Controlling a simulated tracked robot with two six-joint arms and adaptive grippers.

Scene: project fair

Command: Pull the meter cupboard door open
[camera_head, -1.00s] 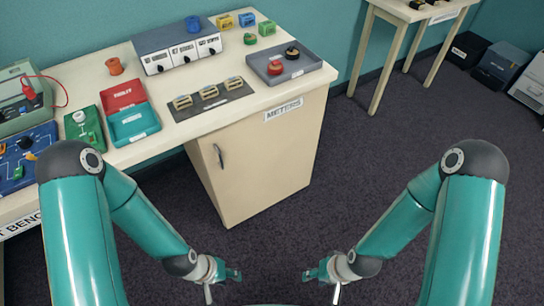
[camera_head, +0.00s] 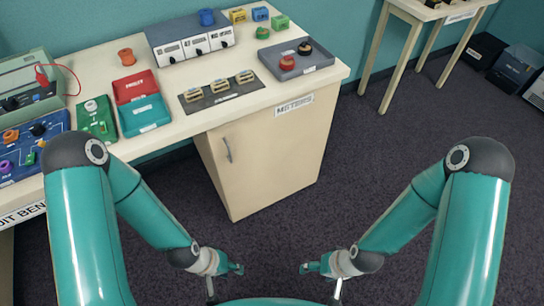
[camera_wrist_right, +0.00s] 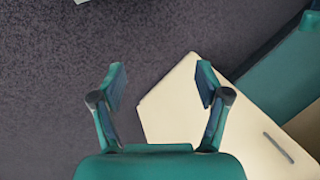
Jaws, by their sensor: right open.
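The meter cupboard (camera_head: 275,150) is a cream cabinet under the right end of the bench, below the METERS label. Its door (camera_head: 262,172) looks closed. A grey vertical handle (camera_head: 228,149) sits near the door's upper left edge. In the right wrist view, the cream cupboard (camera_wrist_right: 185,105) and a grey handle (camera_wrist_right: 279,148) show beyond and to the right of the fingers. My left gripper (camera_head: 226,283) is open and empty, in front of and below the cupboard. My right gripper (camera_head: 320,283) is open and empty, also apart from it; its spread fingers show in the wrist view (camera_wrist_right: 160,78).
The bench top (camera_head: 185,70) holds meters (camera_head: 190,38), a grey tray (camera_head: 310,66), red and teal bins (camera_head: 145,115) and a dark mat (camera_head: 222,93). A second table (camera_head: 405,12) stands at back right. Dark carpet (camera_head: 400,130) is clear right of the cupboard.

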